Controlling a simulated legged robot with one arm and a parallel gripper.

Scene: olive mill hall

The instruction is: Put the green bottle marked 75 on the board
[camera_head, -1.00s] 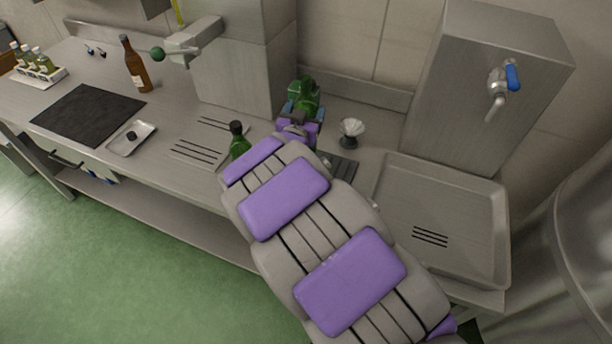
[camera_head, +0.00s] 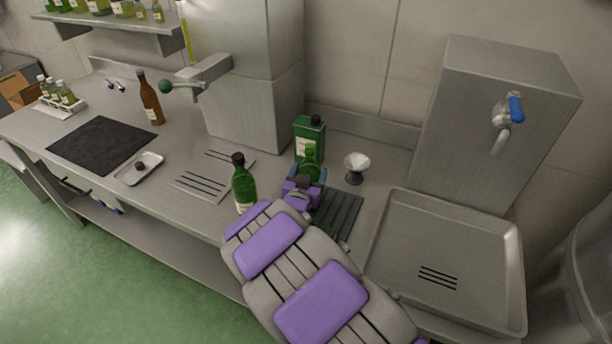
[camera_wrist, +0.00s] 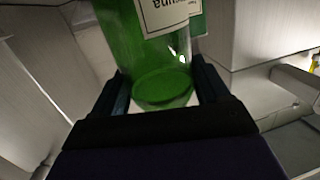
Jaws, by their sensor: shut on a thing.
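My gripper (camera_head: 305,178) is shut on a green glass bottle (camera_head: 311,158) at the back of the steel counter. In the wrist view the same bottle (camera_wrist: 150,55) sits between the fingers (camera_wrist: 163,88), with part of a white label showing; no 75 is readable. Another green bottle (camera_head: 243,186) with a dark cap stands upright left of my gripper; its number is not readable either. A dark, flat, square board (camera_head: 102,144) lies bare on the left part of the counter.
A green tin (camera_head: 309,133) stands just behind the held bottle. A brown bottle (camera_head: 150,99), a small tray (camera_head: 139,168) and a spout (camera_head: 205,78) are to the left. A sink (camera_head: 450,255) is at right.

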